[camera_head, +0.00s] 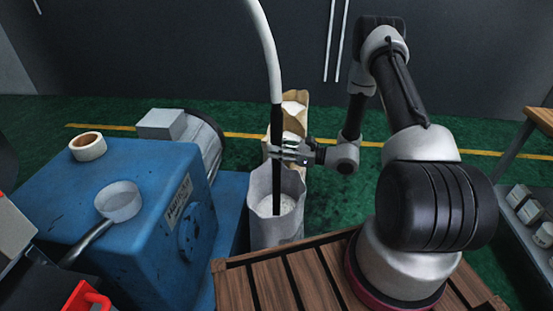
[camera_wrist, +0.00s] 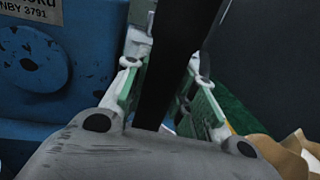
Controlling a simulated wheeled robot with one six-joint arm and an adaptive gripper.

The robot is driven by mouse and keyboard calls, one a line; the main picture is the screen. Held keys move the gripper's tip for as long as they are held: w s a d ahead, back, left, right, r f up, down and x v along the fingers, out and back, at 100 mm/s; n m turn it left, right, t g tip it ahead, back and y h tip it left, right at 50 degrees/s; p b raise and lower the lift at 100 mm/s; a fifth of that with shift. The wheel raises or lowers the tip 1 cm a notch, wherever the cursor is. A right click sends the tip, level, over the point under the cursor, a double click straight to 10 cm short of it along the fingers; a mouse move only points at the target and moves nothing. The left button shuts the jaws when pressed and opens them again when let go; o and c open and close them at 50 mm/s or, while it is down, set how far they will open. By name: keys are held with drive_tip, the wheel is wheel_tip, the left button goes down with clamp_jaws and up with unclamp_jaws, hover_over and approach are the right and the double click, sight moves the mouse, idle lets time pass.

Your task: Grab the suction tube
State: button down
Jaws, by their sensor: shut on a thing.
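The suction tube (camera_head: 277,130) is a long hose, white at the top and black on its lower part. It stands nearly upright, and its lower end goes down into an open grey sack (camera_head: 262,212) with pale granules inside. My gripper (camera_head: 284,151) is shut on the black part, above the sack's rim. In the wrist view the black tube (camera_wrist: 178,60) runs between the two green-padded fingers (camera_wrist: 165,95). The tube's bottom end is hidden in the sack.
A blue machine (camera_head: 130,215) stands at the left, with a tape roll (camera_head: 88,147) and a metal scoop (camera_head: 118,203) on top. Brown paper bags (camera_head: 296,106) stand behind the tube. A wooden pallet (camera_head: 290,285) is in front. A shelf (camera_head: 525,215) is at the right.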

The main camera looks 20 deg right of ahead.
sight(276, 110)
drive_tip(key=shift+r, duration=1.35)
drive_tip(key=shift+r, duration=2)
drive_tip(key=shift+r, duration=2)
drive_tip(key=shift+r, duration=2)
